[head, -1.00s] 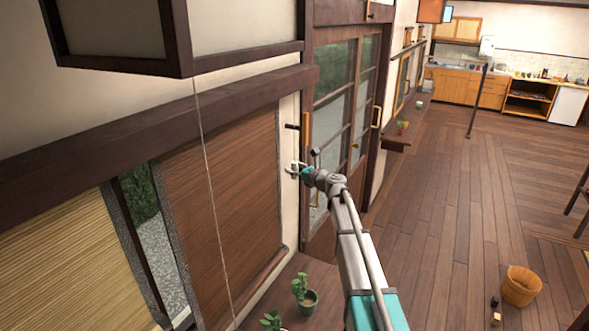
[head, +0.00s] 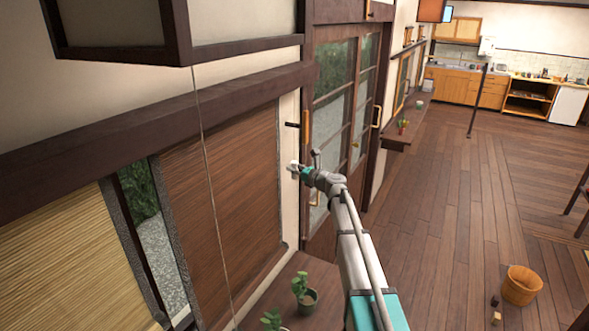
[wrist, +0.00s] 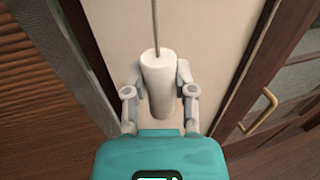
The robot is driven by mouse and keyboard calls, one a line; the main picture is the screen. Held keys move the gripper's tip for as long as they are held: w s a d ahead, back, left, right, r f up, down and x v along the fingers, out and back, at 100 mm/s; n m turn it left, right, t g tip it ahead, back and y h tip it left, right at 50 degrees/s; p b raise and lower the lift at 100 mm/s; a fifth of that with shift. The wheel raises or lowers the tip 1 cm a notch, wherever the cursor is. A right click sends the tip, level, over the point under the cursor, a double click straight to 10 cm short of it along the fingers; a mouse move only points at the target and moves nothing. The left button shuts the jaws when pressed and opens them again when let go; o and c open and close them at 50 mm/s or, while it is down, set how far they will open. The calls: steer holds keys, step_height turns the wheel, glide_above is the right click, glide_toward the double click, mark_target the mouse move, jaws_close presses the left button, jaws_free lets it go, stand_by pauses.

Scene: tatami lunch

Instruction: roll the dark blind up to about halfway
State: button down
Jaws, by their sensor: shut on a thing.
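The dark blind (head: 222,185) is a brown slatted panel hanging down over the window on the left wall in the head view. Its slats also show at the left edge of the wrist view (wrist: 35,115). A white cylindrical cord pull (wrist: 157,72) hangs on a thin cord (wrist: 154,25) against the pale wall strip beside the blind. My gripper (head: 295,168) is at this strip, right of the blind. In the wrist view its two grey fingers (wrist: 158,92) are shut on the cord pull, one on each side. The pull is upright.
A straw-coloured blind (head: 70,265) hangs further left, with a window gap between. Another thin cord (head: 213,190) hangs in front. Potted plants (head: 304,297) stand on the ledge below. A glazed door (head: 340,110) is right of my gripper. The wooden floor (head: 430,220) has free room.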

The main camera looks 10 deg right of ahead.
step_height(320, 180, down, 22)
steer(key=b, duration=2.1)
steer(key=shift+r, duration=0.1)
steer(key=shift+c, duration=2.2)
jaws_free()
steer(key=v, duration=1.2)
